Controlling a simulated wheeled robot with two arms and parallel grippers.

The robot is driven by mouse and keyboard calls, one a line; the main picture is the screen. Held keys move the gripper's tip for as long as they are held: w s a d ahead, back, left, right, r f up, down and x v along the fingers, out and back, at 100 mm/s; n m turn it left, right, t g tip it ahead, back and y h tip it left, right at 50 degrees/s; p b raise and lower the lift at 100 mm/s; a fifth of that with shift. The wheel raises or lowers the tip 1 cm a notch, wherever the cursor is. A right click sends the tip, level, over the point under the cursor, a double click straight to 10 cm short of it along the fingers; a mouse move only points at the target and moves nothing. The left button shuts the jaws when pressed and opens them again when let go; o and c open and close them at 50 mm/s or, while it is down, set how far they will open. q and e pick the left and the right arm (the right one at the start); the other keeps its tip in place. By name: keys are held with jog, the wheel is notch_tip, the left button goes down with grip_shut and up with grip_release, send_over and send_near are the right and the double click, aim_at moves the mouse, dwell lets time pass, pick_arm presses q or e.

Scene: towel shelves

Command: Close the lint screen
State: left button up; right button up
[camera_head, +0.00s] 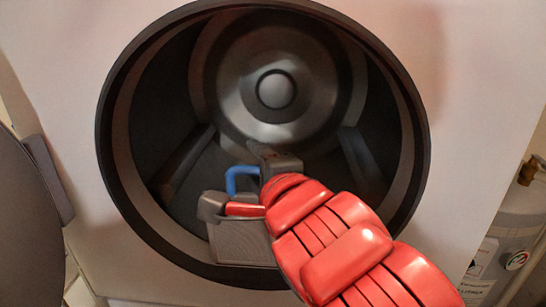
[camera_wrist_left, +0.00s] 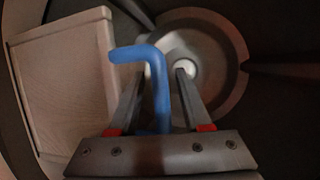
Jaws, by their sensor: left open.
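The lint screen (camera_head: 240,243) is a light grey meshed panel standing out at the lower front of the round drum opening. In the left wrist view it is a pale framed panel (camera_wrist_left: 70,85) on the left side. A bent blue handle (camera_head: 240,174) rises by the screen; in the left wrist view the handle (camera_wrist_left: 158,75) appears between my fingers. My left gripper (camera_wrist_left: 165,80) is open, with a finger on each side of the handle in the picture. I cannot tell whether they touch it. In the head view my red arm hides part of the screen. My right gripper is not in view.
The dark drum rim (camera_head: 418,150) surrounds my left gripper, with the metal drum back (camera_head: 318,85) behind. An open door (camera_head: 25,225) stands at the left. A white tank (camera_head: 510,240) is at the right. The upper drum is free.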

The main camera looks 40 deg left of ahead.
pick_arm(q)
jog(key=shift+s+a, duration=0.1)
jog(key=shift+s, duration=0.2)
jog(key=shift+w, duration=0.1)
grip_shut()
dwell(1.1)
